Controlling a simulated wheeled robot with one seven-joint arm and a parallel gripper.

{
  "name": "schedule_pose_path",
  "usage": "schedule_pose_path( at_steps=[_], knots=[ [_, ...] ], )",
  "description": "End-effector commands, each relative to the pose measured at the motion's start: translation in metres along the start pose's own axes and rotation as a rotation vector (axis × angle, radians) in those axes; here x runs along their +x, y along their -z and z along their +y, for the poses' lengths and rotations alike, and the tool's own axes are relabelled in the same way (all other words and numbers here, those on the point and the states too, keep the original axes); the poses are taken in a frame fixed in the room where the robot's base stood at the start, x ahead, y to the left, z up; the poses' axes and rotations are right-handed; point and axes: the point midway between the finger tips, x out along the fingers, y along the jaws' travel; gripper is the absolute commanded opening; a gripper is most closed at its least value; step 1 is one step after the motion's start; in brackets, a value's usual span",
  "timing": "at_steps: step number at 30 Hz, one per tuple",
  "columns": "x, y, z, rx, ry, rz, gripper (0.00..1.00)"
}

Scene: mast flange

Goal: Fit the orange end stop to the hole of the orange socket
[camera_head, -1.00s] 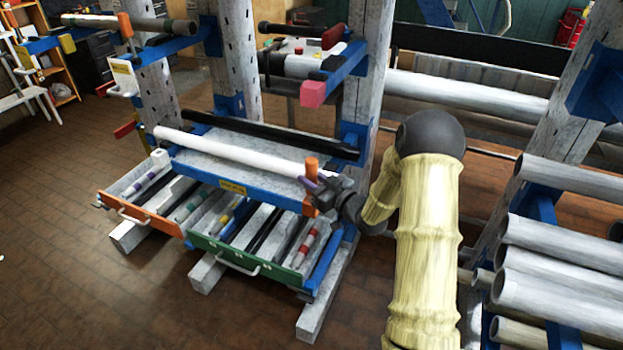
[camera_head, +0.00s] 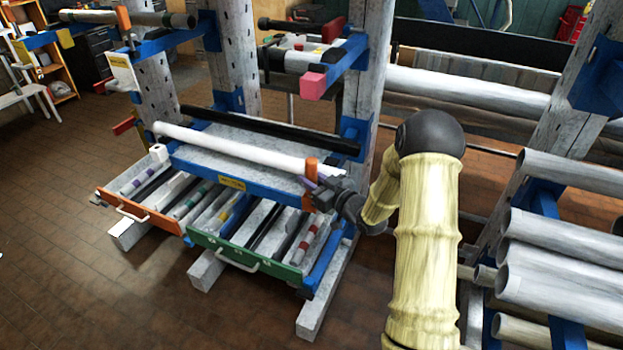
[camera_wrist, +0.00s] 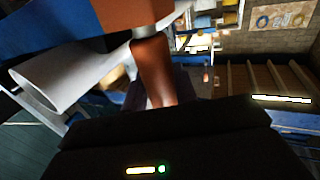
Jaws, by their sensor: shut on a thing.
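The orange end stop (camera_head: 311,166) is a short upright cylinder at the right front end of the lower rack shelf. My gripper (camera_head: 319,183), with purple fingertips, is shut on it. The orange socket (camera_head: 307,201) is the block at the end of the shelf's blue arm, just below the end stop. In the wrist view the end stop (camera_wrist: 153,68) stands out from the dark fingers towards the orange socket (camera_wrist: 128,12). Its far end meets or overlaps the socket's face there. The hole is hidden, so I cannot tell how far the end stop is in it.
A white pipe (camera_head: 240,149) lies on the shelf close to the end stop. Below are open drawers with a green front (camera_head: 235,255) and an orange front (camera_head: 140,212). A pink-ended blue arm (camera_head: 313,84) juts out above. Grey pipes (camera_head: 555,270) are stacked at right.

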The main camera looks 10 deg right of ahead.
Motion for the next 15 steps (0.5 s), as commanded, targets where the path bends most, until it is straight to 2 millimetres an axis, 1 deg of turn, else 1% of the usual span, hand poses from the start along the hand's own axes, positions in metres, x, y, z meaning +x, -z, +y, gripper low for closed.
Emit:
schedule_pose_path(
  at_steps=[15],
  knots=[
    [0.0001, -0.0108, 0.0, 0.0, 0.0, 0.001, 0.03]
  ],
)
